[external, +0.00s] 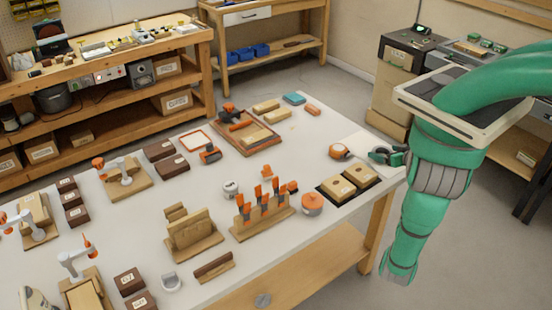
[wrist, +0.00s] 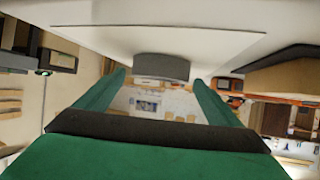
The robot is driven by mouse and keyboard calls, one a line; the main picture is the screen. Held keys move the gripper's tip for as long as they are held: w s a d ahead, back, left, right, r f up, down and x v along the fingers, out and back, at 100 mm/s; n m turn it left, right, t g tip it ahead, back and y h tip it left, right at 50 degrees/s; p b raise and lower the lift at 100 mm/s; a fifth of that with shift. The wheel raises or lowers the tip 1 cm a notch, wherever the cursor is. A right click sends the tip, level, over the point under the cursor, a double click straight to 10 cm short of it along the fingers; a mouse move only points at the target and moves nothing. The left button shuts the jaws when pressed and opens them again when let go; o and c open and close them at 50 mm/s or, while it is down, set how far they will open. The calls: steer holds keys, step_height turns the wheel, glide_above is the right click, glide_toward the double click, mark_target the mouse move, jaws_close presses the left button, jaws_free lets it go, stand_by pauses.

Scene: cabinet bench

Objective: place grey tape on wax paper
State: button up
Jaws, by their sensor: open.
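A grey tape roll (wrist: 162,67) shows between my fingertips in the wrist view, against a white surface, with a gap on each side. In the external view it is small and dark, partly hidden by the gripper. A pale sheet, which looks like the wax paper (external: 364,141), lies at the right end of the white table; its thin edge line also shows in the wrist view (wrist: 225,43). The tape appears to rest on or right at this sheet; the exact overlap is unclear. My green gripper (external: 386,156) is open, low at the table's right edge, its fingers either side of the tape.
An orange and white tape measure (external: 339,151) sits just left of the sheet. Boxes on a dark mat (external: 322,191) stand nearer the front, beside an orange round container (external: 312,204). A wooden tray (external: 222,133) lies farther left. The floor right of the table is free.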

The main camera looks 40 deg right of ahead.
steer(key=v, duration=1.2)
steer(key=w+a+m, duration=0.1)
steer(key=w+a+m+h, duration=0.1)
steer(key=w+a+h, duration=0.1)
steer(key=shift+r+m+t, duration=0.3)
steer(key=shift+m+t, duration=0.1)
steer(key=s+a+f+t, duration=0.1)
steer(key=s+a+f, duration=0.15)
steer(key=a, duration=1.05)
steer(key=s+a+f+t, duration=0.1)
steer(key=s+a, duration=0.2)
steer(key=a, duration=1)
steer(key=s+a+r+n+y, duration=0.2)
steer(key=s+a+n+y, duration=0.3)
steer(key=s+a, duration=0.6)
steer(key=shift+a+r+n, duration=0.25)
steer(key=shift+a+n, duration=0.15)
steer(key=shift+a, duration=0.2)
